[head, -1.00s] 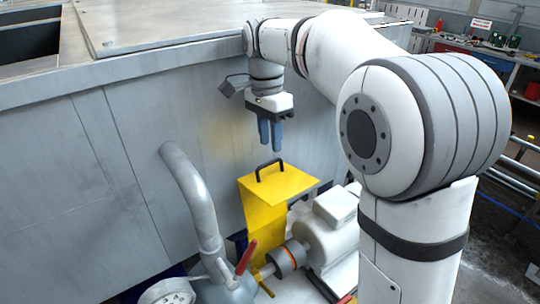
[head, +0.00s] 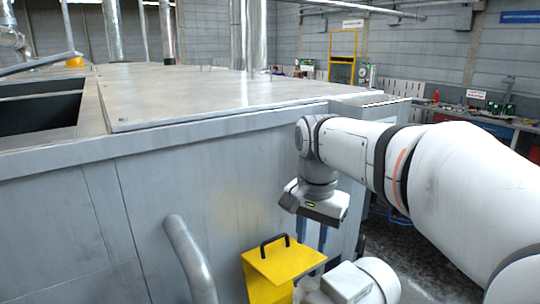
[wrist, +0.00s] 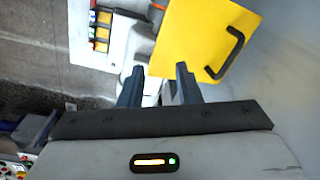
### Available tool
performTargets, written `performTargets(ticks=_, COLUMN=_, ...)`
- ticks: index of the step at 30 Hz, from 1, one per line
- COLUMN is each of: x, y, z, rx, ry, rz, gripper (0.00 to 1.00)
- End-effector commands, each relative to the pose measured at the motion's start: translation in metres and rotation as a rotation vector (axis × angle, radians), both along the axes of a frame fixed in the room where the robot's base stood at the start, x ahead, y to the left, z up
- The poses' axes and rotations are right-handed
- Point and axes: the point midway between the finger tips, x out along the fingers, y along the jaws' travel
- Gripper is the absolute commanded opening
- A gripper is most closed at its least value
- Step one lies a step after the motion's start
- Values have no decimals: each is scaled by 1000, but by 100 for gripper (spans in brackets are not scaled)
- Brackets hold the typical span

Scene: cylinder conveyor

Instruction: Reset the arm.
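My gripper (head: 312,240) hangs below my arm's wrist, beside the large grey metal housing (head: 225,190) and above and right of a yellow cover (head: 285,265) with a black handle. In the wrist view, the two fingers of my gripper (wrist: 160,68) stand apart with nothing between them. The yellow cover (wrist: 200,38) shows just beyond the fingertips. My arm reaches in from the right, bent at the elbow.
A grey pipe (head: 188,258) rises left of the yellow cover. A white motor (head: 350,285) sits below my gripper. The housing's flat top (head: 200,95) has a dark opening (head: 40,108) at left. A workbench (head: 480,118) stands behind at right.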

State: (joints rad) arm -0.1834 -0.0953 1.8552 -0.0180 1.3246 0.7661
Motion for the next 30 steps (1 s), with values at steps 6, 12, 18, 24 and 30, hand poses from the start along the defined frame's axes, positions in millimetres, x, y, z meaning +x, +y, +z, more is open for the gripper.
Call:
performTargets(ticks=6, x=-70, y=-40, z=-47, rx=-20, ry=-119, rz=273, gripper=31)
performTargets(ticks=12, x=-119, y=-60, z=-91, rx=-70, ry=-201, rz=477, gripper=31)
performTargets(ticks=18, x=-138, y=-66, z=-112, rx=-100, ry=-234, rz=570, gripper=31)
performTargets(ticks=24, x=-139, y=-66, z=-113, rx=-103, ry=-235, rz=580, gripper=31)
performTargets(ticks=30, x=-139, y=-66, z=-113, rx=-102, ry=-235, rz=579, gripper=31)
